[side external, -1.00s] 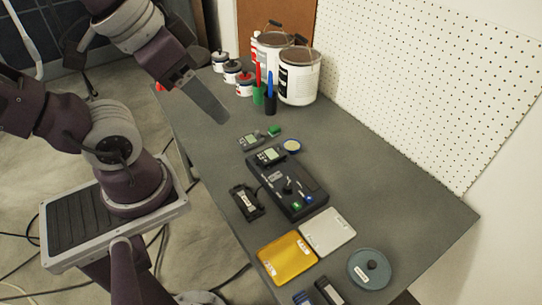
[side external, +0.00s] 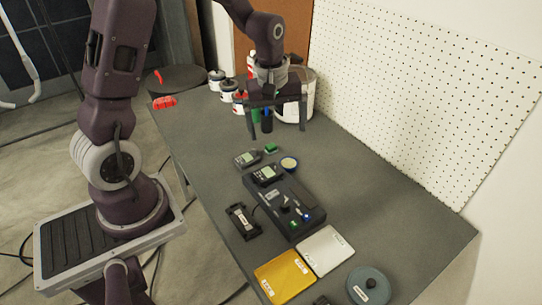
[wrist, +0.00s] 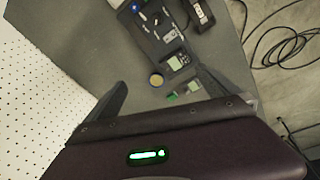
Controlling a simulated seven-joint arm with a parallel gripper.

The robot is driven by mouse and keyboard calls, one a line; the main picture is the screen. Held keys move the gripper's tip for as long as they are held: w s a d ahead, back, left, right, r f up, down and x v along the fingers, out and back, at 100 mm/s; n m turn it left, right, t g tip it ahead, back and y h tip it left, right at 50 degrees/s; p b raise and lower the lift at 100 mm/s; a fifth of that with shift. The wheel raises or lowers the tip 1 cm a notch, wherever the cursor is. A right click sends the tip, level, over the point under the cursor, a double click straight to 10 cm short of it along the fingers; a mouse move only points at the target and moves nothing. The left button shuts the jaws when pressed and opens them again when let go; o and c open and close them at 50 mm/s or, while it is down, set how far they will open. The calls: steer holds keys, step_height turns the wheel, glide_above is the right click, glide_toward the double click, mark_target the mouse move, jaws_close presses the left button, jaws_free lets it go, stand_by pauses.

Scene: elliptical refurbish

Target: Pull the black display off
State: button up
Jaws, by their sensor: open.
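A black display (side external: 267,174) with a pale screen sits at the far end of the long black device box (side external: 290,212). In the wrist view the display (wrist: 178,61) lies ahead of my fingers, near the right one, with the box (wrist: 155,28) beyond it. A second small display unit (side external: 246,159) lies on the table behind the box, beside a green block (side external: 270,148). My gripper (side external: 277,128) is open and empty, pointing down above the table behind both displays. Its fingers (wrist: 161,77) are spread wide and touch nothing.
A small round tin (side external: 289,163) sits close beside the display. A black holder (side external: 242,221), a yellow tray (side external: 285,277) and a white tray (side external: 325,250) lie around the box. Paint cans (side external: 312,95) stand behind my gripper; a pegboard (side external: 410,100) borders the table's right side.

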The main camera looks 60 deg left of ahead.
mark_target(271, 176)
steer(key=a+f+n, duration=0.1)
steer(key=f, duration=0.3)
steer(key=a+f+n+g, duration=0.1)
steer(key=f+n, duration=0.1)
steer(key=f, duration=0.2)
steer(key=w+a+f+n, duration=0.1)
steer(key=a+f, duration=0.1)
steer(key=f, duration=0.2)
steer(key=shift+f+n+g, duration=0.2)
steer(key=shift+n+g, duration=0.1)
step_height(271, 176, down, 8)
steer(key=shift+r, duration=0.1)
steer(key=c, duration=1.9)
steer(key=shift+r, duration=2.55)
